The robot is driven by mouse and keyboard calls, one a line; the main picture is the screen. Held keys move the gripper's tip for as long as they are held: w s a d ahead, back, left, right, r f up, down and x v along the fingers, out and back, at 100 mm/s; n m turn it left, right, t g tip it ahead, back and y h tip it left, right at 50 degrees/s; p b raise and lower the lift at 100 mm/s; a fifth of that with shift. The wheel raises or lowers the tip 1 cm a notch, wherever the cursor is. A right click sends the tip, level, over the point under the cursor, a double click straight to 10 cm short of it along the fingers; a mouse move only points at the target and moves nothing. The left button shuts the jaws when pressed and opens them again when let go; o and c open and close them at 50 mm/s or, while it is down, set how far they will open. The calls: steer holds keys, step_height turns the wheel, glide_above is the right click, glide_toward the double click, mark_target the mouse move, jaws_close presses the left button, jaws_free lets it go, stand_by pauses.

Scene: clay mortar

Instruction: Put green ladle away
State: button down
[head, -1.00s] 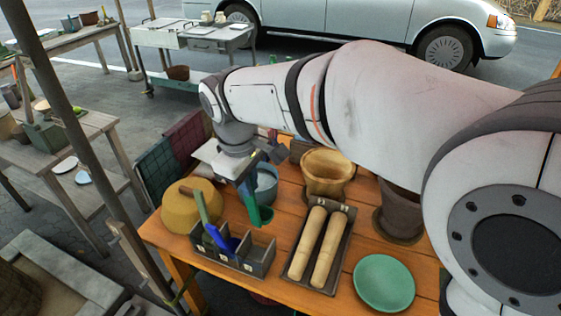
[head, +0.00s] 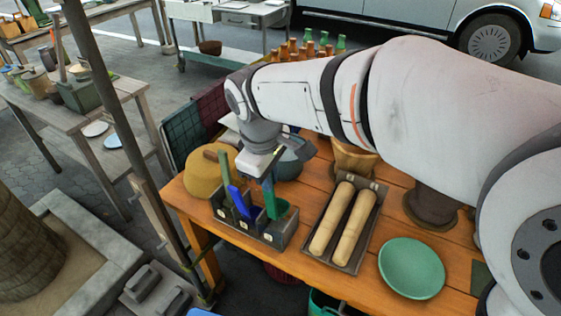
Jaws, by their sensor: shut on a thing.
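My gripper (head: 264,172) points down over the right part of a dark grey divided holder (head: 272,239) and is shut on the green ladle (head: 271,203). The ladle hangs upright, with its teal-green bowl low at the right compartment. I cannot tell whether the bowl is inside the compartment or just behind or above it. A blue utensil (head: 238,202) leans in the middle of the holder. An olive-green handle (head: 224,170) stands up at its left compartment.
A tray with two rolling pins (head: 334,222) lies to the right, then a green plate (head: 411,268). The table's front edge (head: 240,245) is close to the holder.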

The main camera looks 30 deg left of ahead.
mark_target(269, 199)
steer(key=shift+f+b, duration=2.05)
steer(key=shift+f, duration=1.45)
steer(key=c, duration=1.5)
jaws_free()
steer(key=shift+o, duration=0.2)
step_height(269, 199, up, 8)
steer(key=s, duration=0.1)
steer(key=w+d+m+p, duration=0.1)
steer(key=w+d+m, duration=0.25)
steer(key=d, duration=0.65)
steer(key=w+d+m+p, duration=0.25)
steer(key=d+m, duration=0.25)
steer(key=d, duration=0.6)
steer(key=s+d+f+m, duration=0.1)
steer(key=s+d+m, duration=0.1)
steer(key=d, duration=0.4)
steer(key=s+d+f+m, duration=0.1)
steer(key=s+d+m, duration=0.1)
steer(key=d+m, duration=0.2)
steer(key=s+d+f+m+t+p, duration=0.1)
steer(key=s+d+m, duration=0.1)
steer(key=d, duration=0.6)
steer(key=shift+s+d+f+m, duration=0.2)
steer(key=shift+d+m, duration=0.15)
steer(key=shift+m, duration=0.4)
